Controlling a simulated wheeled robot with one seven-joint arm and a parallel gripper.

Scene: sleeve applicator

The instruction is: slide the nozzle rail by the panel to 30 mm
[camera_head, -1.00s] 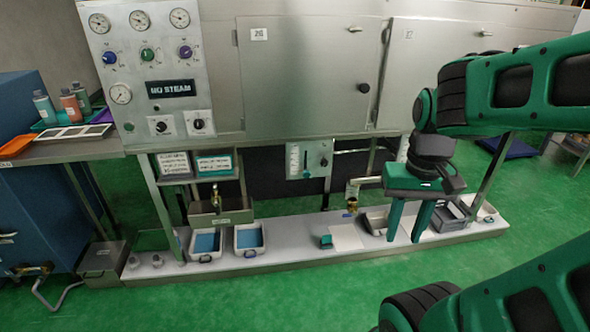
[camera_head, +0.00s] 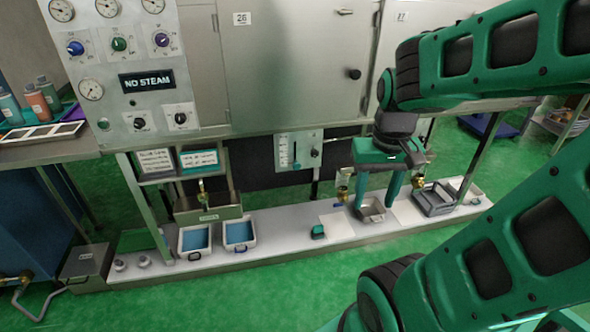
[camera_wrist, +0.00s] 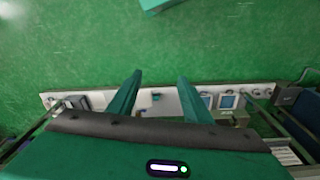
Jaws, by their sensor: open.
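A small pale plate (camera_head: 298,151) hangs under the machine's front edge. It carries a vertical scale with a dark slider and a dark knob at its right; I take it to be the nozzle rail, but its marks are too small to read. My gripper (camera_head: 375,204) is open and empty, fingers pointing down, to the right of and lower than this plate, apart from it. In the wrist view my gripper (camera_wrist: 160,82) shows two spread green fingers with nothing between them. The gauge panel (camera_head: 118,70) with "NO STEAM" is at the upper left.
Brass taps (camera_head: 343,187) stand near my fingers. A steel leg (camera_head: 146,205) is at left. Green floor in front is clear.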

